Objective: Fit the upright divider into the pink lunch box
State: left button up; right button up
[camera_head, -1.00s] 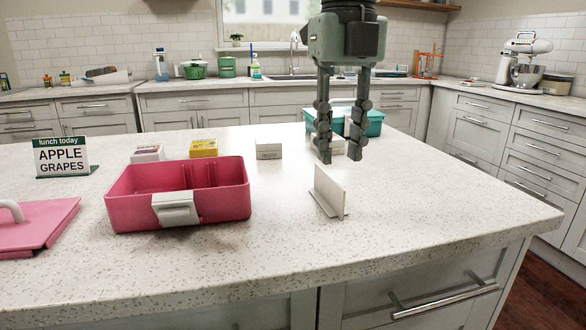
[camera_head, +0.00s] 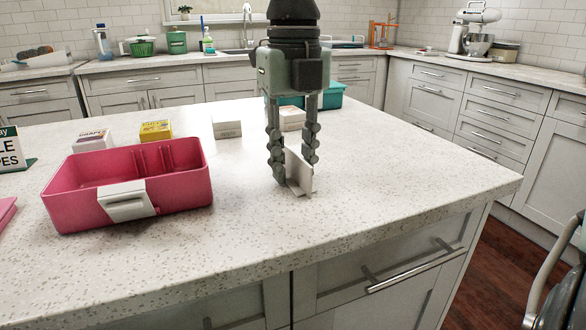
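The pink lunch box (camera_head: 185,192) stands open on the counter at the left, with a white latch on its front. Slotted ribs show on its inner back wall, and its visible inside looks empty. The white upright divider (camera_head: 298,172) stands on its flat foot on the counter, right of the box and apart from it. My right gripper (camera_head: 295,174) points straight down at the divider, its fingers spread on either side of the panel. I see a gap between the fingers; contact with the panel is hard to tell. My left gripper is not in view.
A grape carton (camera_head: 93,140), a yellow box (camera_head: 156,130) and a white box (camera_head: 227,127) stand behind the lunch box. A teal container (camera_head: 330,95) is behind my gripper. The pink lid (camera_head: 6,210) is cut off at left. Counter between box and divider is clear.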

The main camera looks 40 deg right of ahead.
grip_shut()
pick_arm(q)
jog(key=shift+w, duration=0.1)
